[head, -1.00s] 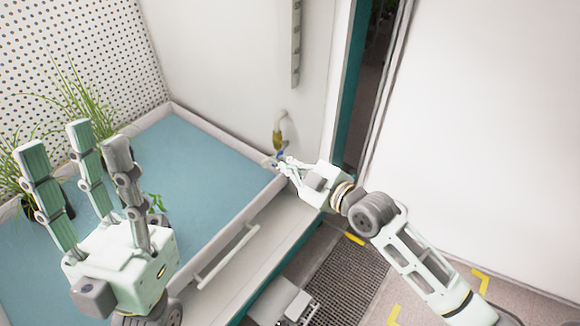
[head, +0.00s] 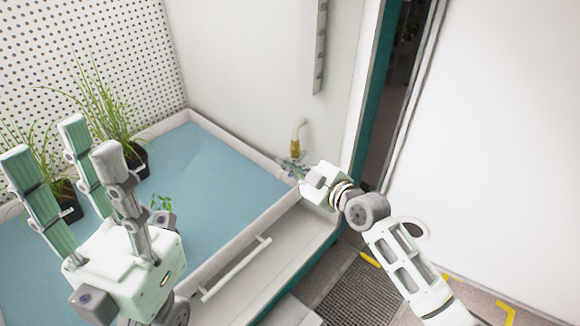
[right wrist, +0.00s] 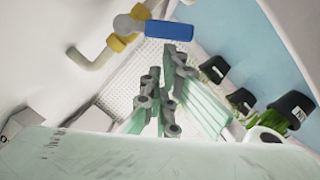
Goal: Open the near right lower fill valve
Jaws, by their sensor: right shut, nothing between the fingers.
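The fill valve (head: 296,146) is a brass fitting on a pale bent pipe at the wall, by the tray's far right corner. In the right wrist view its brass body (right wrist: 120,41) and blue handle (right wrist: 168,31) show clearly. My right gripper (head: 285,163) is just below the valve in the head view, shut and empty. In the right wrist view its fingers (right wrist: 167,85) are close together, and the blue handle shows just past their tips, not between them. Whether they touch it I cannot tell. My left gripper (head: 68,145) is open and empty over the tray's left side.
A blue-floored tray (head: 235,235) with a pale rim holds potted grasses (head: 105,110) and a small seedling (head: 160,203). A white bar handle (head: 236,268) runs along its front.

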